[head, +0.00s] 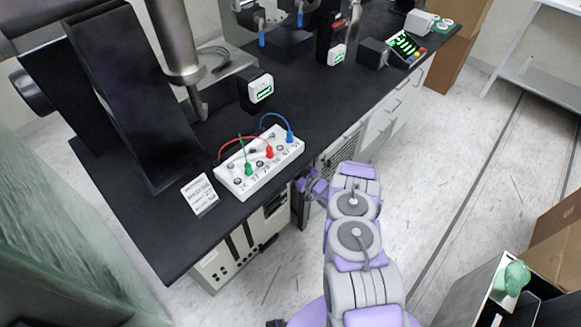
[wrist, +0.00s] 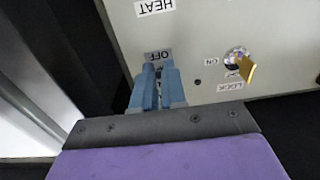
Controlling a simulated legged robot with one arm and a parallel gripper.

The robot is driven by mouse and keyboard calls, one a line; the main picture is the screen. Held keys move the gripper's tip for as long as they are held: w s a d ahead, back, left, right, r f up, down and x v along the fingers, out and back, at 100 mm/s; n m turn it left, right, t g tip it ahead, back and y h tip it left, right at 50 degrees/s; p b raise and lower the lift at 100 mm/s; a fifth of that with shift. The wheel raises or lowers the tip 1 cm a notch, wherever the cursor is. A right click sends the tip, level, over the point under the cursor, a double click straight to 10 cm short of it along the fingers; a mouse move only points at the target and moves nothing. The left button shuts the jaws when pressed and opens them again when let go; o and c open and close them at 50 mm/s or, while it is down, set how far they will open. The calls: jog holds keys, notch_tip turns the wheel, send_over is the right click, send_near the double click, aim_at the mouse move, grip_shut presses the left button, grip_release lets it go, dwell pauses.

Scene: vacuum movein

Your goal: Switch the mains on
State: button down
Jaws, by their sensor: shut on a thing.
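A pale control panel (wrist: 215,25) fills the upper part of the wrist view, its labels upside down. An OFF label (wrist: 158,55) sits just above my blue fingertips. My gripper (wrist: 158,88) is at the panel, its fingers close together on a small switch, which they mostly hide; I cannot tell its position. To the right, a brass key (wrist: 247,71) sits in a round lock, with ON and LOCK labels beside it. In the head view my gripper (head: 312,186) reaches under the front edge of the bench, and the switch is hidden.
The black bench (head: 305,108) carries a white terminal box (head: 258,186) with red, green and blue leads, close to my arm. Pale cabinet units stand beneath it. The floor right of my arm is open, with boxes (head: 557,235) at the far right.

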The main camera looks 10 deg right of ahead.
jog(key=shift+w+a+r+p, duration=0.1)
jog(key=shift+a+r+p, duration=0.1)
jog(key=shift+p, duration=0.1)
notch_tip(320, 180, up, 2)
jog(key=g+h+p, duration=0.3)
jog(key=g+p, duration=0.1)
jog(key=p, duration=0.3)
jog(key=shift+w+d, duration=0.15)
jog(key=shift+g+p, duration=0.35)
jog(key=shift+g, duration=0.05)
jog(key=c, duration=1.2)
grip_release()
jog(key=shift+f, duration=0.15)
